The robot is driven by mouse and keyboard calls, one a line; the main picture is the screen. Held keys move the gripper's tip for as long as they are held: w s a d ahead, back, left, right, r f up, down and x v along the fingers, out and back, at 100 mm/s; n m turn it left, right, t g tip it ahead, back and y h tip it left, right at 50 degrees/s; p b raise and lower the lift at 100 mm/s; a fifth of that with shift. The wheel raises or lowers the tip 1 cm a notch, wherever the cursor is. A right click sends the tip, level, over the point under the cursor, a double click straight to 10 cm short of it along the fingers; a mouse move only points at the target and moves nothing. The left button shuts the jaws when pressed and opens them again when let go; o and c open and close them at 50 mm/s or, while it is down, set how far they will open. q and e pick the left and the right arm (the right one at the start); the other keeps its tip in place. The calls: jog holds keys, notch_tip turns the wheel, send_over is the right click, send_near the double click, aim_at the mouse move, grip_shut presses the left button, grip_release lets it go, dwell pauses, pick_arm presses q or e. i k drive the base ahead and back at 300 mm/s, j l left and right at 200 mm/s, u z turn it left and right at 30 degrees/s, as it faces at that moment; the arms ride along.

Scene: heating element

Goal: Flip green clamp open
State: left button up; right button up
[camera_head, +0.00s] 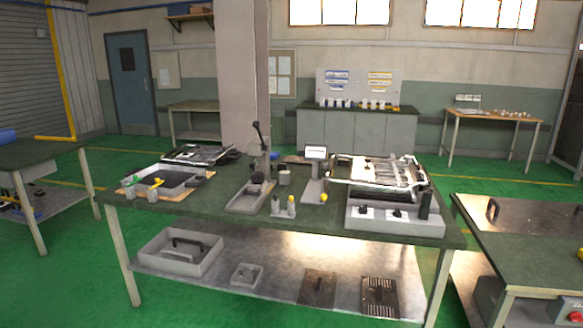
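On the green-topped workbench (325,226), a press-like device (247,198) with a raised dark lever (259,138) stands near the middle. At the right of the bench, a grey fixture (395,222) carries a metal frame assembly (375,172); no clamp details can be told there. Neither of my grippers is in view.
Another table (530,245) stands at the right, with a narrow floor gap between. A pillar (240,75) rises behind.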

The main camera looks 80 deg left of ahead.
aim_at(136, 180)
jog(key=u, duration=3.8)
jog(key=i+j+z, duration=0.1)
jog(key=i+j, duration=0.2)
jog(key=i, duration=0.15)
jog(key=i+j+z, duration=0.1)
jog(key=i+j, duration=0.25)
jog(key=i+j+z, duration=0.1)
jog(key=i+j, duration=0.25)
jog(key=i+j+z, duration=0.15)
jog(key=i+j, duration=0.25)
jog(key=i+j+z, duration=0.1)
jog(key=i+j, duration=0.35)
jog(key=i+j+z, duration=0.1)
jog(key=i+j, duration=0.3)
jog(key=i+j+z, duration=0.1)
jog(key=i+j, duration=0.25)
jog(key=j, duration=0.25)
jog(key=i+j+z, duration=0.1)
jog(key=i+j, duration=0.2)
jog(key=j, duration=0.25)
